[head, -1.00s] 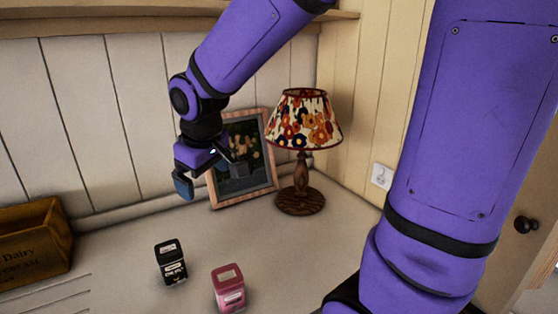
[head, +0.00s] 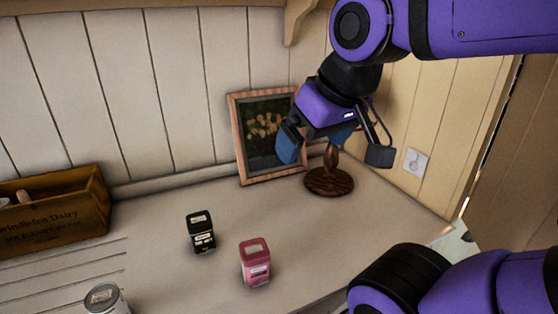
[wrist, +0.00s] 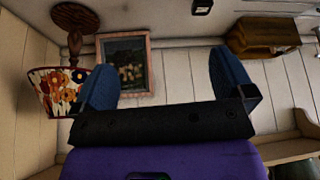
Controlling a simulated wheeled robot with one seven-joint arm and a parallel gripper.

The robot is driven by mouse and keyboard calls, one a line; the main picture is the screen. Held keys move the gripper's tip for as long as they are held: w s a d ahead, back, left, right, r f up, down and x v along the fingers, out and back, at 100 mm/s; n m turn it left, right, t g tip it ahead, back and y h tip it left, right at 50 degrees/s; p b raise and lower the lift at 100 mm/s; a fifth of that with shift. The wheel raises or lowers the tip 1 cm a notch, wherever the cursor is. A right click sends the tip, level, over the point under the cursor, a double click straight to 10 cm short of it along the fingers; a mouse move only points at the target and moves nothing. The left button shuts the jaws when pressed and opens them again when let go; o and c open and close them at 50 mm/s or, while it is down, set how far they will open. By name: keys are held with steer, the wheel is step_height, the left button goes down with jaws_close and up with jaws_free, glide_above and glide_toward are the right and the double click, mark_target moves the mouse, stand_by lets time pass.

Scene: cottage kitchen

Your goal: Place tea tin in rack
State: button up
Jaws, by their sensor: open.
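Two small square tins stand upright on the counter in the head view: a black one (head: 201,234) and a pink one (head: 255,264) to its right. Their labels are too small to read, so I cannot tell which is the tea tin. My gripper (head: 335,150) is open and empty, above and to the right of both tins, in front of the picture and lamp. In the wrist view its blue-padded fingers (wrist: 163,68) stand wide apart with nothing between them. A black tin (wrist: 202,6) shows at the top edge there. I cannot make out a rack.
A wooden dairy crate (head: 60,228) stands at the left by the wall. A lidded jar (head: 105,299) is at the front left, near grooves in the counter. A framed picture (head: 240,140) leans at the back beside the lamp (head: 329,180). The counter around the tins is clear.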

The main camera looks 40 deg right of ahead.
steer(key=shift+w, duration=0.1)
steer(key=m+g+y, duration=0.3)
steer(key=m+y, duration=1)
steer(key=m, duration=0.7)
glide_toward(200, 219)
steer(key=shift+x, duration=5.2)
steer(key=c, duration=1.2)
